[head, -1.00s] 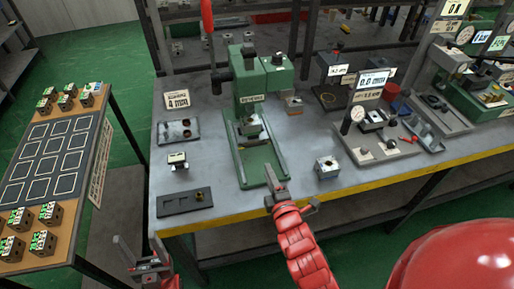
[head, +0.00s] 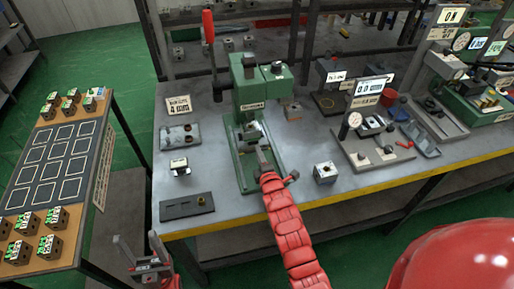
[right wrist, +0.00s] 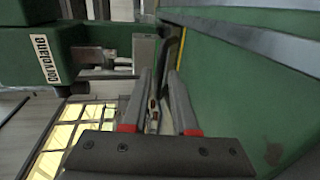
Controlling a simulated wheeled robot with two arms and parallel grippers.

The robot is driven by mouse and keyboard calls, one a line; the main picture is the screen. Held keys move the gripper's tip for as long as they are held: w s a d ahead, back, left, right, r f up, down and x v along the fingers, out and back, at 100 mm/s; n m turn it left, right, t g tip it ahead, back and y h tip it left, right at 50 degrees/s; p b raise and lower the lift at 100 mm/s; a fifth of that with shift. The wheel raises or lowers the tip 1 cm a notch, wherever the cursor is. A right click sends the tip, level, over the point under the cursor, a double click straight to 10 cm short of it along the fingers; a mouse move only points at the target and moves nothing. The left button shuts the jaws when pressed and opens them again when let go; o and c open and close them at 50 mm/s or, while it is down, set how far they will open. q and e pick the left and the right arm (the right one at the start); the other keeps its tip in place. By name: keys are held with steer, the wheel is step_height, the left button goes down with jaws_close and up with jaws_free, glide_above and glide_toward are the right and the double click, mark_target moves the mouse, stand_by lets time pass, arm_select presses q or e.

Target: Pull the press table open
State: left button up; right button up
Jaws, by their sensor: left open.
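The green press (head: 262,92) stands on the grey workbench. Its green base (head: 246,178) reaches towards the front edge, and a grey metal table piece (head: 250,131) sits low under the press head. My right gripper (head: 264,152) is over the base, just in front of that piece, whose front it partly hides. In the right wrist view the two fingers of my right gripper (right wrist: 158,85) stand apart, with the press head (right wrist: 85,45) to the left and green press surface to the right. Contact cannot be told. My left gripper (head: 140,248) is open and empty, off the bench's front left.
A red-gripped lever (head: 208,27) rises left of the press. A gauge stand (head: 372,140) is further right. A side table (head: 50,170) with several blocks is at left.

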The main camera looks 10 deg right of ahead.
steer(key=shift+x, duration=1.65)
steer(key=shift+c, duration=0.2)
jaws_close()
steer(key=shift+s, duration=0.1)
